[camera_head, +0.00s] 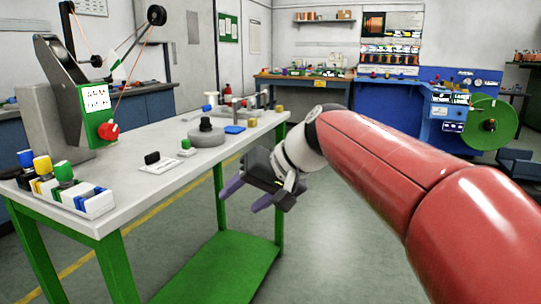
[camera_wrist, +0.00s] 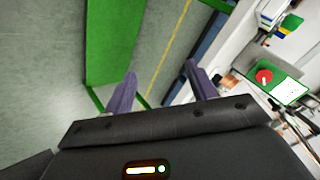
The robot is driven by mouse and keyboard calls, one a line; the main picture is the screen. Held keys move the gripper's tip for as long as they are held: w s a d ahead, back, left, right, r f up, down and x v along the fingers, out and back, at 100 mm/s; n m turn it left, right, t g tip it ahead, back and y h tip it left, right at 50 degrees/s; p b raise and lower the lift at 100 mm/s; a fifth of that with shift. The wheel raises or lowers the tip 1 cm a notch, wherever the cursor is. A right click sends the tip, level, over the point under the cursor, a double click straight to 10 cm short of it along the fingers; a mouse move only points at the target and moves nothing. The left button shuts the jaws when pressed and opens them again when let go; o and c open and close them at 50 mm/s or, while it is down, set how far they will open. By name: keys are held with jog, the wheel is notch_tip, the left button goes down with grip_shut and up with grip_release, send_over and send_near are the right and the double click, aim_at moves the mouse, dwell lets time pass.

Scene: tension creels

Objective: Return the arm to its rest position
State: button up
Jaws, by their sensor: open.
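My gripper (camera_head: 247,196) hangs off the right end of the green-framed workbench, close to its top edge in the head view. Its two purple fingers are spread apart with nothing between them. In the wrist view the open fingers (camera_wrist: 158,88) point toward the floor, the green lower shelf and the bench side. My red arm (camera_head: 380,165) reaches in from the right and is bent out over the open floor. I cannot tell the exact gap between the gripper and the bench edge.
The workbench (camera_head: 150,190) carries a tension creel (camera_head: 97,105), a white tray (camera_head: 97,203) of coloured pieces, a grey disc (camera_head: 207,136) and small parts. Its green shelf (camera_head: 215,268) juts below the gripper. A blue machine (camera_head: 400,115) stands behind. Floor (camera_head: 340,260) beneath the arm is clear.

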jog(key=s+d+f+m+t+h, duration=0.1)
jog(key=s+d+f+h, duration=0.7)
jog(key=s+d+f, duration=0.9)
jog(key=s+d+m, duration=0.1)
jog(key=s+d, duration=0.1)
jog(key=d, duration=0.1)
jog(key=shift+s+f+t, duration=0.15)
jog(key=shift+f+t, duration=0.05)
jog(key=shift+t, duration=0.2)
jog(key=shift+a, duration=0.15)
